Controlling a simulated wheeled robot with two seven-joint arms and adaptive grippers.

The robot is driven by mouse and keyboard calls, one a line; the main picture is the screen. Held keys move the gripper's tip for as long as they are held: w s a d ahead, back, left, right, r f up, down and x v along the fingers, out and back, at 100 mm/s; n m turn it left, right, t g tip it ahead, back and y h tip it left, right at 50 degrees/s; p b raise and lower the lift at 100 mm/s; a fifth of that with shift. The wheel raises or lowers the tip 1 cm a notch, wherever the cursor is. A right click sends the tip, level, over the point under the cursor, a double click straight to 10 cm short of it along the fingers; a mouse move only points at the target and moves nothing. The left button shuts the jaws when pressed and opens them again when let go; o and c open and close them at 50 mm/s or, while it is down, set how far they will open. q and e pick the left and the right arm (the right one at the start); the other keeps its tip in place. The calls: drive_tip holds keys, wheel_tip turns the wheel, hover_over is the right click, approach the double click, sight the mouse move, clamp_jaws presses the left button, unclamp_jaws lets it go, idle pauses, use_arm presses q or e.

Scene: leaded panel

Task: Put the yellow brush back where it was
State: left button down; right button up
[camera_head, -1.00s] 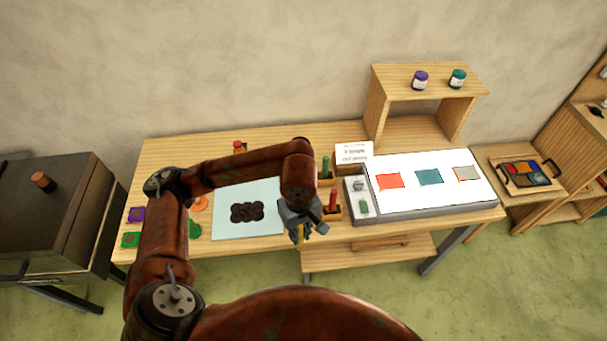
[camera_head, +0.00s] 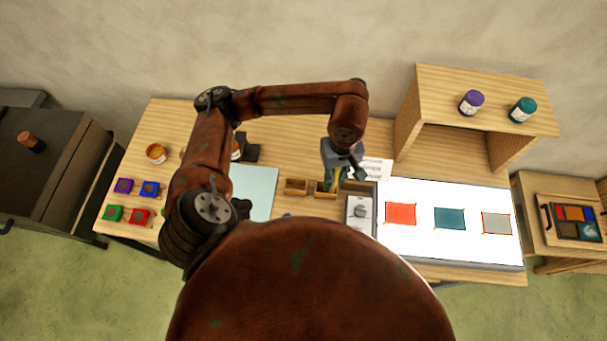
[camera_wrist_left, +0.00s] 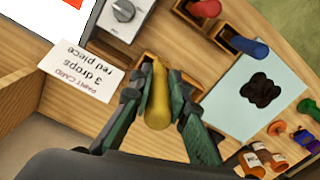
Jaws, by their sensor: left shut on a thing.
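My left gripper (camera_head: 338,183) is shut on the yellow brush (camera_wrist_left: 157,98), with one finger on each side of its handle in the left wrist view. The brush is roughly upright, and its far end is at a small open wooden holder (camera_wrist_left: 140,60). I cannot tell whether the tip is inside or above it. A second holder (camera_wrist_left: 191,88) beside it looks empty. A red brush (camera_wrist_left: 205,8) and a blue brush (camera_wrist_left: 250,47) stand in other holders. In the head view, two holders show left of the gripper (camera_head: 295,186). My right gripper is not in view.
A paint card (camera_wrist_left: 80,75) stands close to the gripper. The switch box (camera_head: 360,209) and lit panel (camera_head: 467,212) with coloured pieces lie to the right. A shelf (camera_head: 485,85) with two jars rises behind. A pale mat (camera_head: 256,190) lies to the left.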

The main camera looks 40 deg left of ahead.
use_arm(q)
drive_tip(key=s+a+f+p, duration=0.1)
drive_tip(key=a+f+p, duration=0.4)
drive_tip(key=a+f, duration=0.8)
drive_tip(key=shift+s+a, duration=0.25)
drive_tip(key=shift+s, duration=0.15)
drive_tip(key=c, duration=1.8)
unclamp_jaws()
drive_tip(key=shift+c, duration=0.2)
drive_tip(key=shift+r, duration=0.1)
